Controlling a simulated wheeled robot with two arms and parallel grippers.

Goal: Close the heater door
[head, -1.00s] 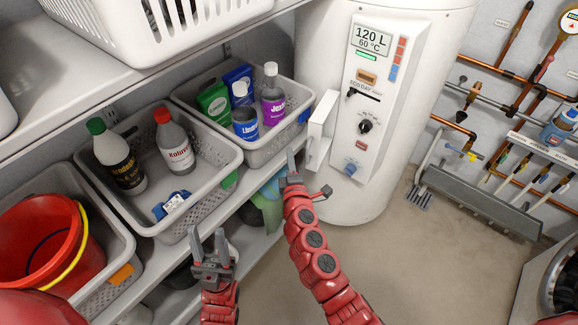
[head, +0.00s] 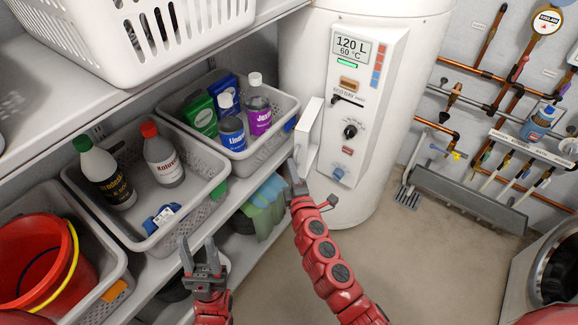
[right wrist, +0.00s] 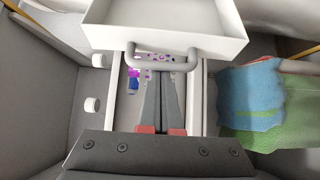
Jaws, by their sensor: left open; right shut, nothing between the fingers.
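The white heater (head: 375,190) stands at the back centre, with a sloped control panel (head: 352,105). Its small white door (head: 307,130) stands open, out from the panel's left side. In the right wrist view the door (right wrist: 165,20) looks like a shallow tray with a grey bar handle (right wrist: 190,52). My right gripper (head: 296,172) is shut and empty, just below the door in the head view. Its fingertips (right wrist: 158,82) are close to the handle; I cannot tell whether they touch. My left gripper (head: 198,248) is open and empty, in front of the shelf, away from the heater.
Shelves on the left hold grey baskets (head: 150,238) with bottles, and a red bucket (head: 40,262). Blue and green cloths (head: 262,210) hang beside my right gripper. Pipes (head: 480,75) run along the right wall. The floor (head: 405,265) in front of the heater is clear.

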